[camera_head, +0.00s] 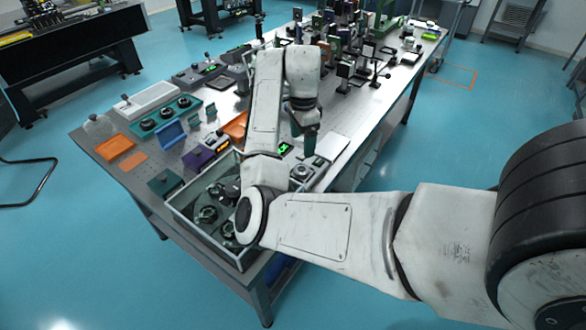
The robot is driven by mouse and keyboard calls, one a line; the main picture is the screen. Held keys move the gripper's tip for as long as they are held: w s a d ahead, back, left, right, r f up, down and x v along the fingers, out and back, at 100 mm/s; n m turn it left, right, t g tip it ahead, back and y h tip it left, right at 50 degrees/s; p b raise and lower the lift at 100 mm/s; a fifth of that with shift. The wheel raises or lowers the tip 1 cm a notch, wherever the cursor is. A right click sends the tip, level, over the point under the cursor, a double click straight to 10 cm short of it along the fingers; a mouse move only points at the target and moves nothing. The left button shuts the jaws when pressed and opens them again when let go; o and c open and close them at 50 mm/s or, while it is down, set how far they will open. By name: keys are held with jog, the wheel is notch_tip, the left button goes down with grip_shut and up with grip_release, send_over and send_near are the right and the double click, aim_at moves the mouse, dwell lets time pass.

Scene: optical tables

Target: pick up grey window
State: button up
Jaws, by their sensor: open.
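My gripper (304,120) points down over the middle of the optical table (340,122), at the end of my white arm. Its jaws are small and dark here, and I see nothing clearly held in them. A dark green part shows right at the gripper tip; I cannot tell whether it stands behind the tip or touches it. I cannot pick out the grey window for certain. Many small mounts and plates crowd the table, and my arm hides part of its middle.
A clear-walled tray (178,212) with dark round parts stands at the near corner, partly behind my arm. An orange plate (114,147), a blue box (170,134) and a purple box (198,158) lie to the left. Tall dark mounts (345,72) crowd the far part.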

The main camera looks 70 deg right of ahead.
jog(key=b, duration=0.2)
send_over(301, 169)
notch_tip(301, 169, down, 5)
jog(key=shift+w+d+f, duration=0.1)
jog(key=shift+f+b, duration=0.3)
jog(key=shift+f, duration=2.4)
jog(key=shift+c, duration=0.4)
jog(key=c, duration=1.2)
jog(key=shift+o, duration=0.2)
jog(key=shift+r, duration=0.15)
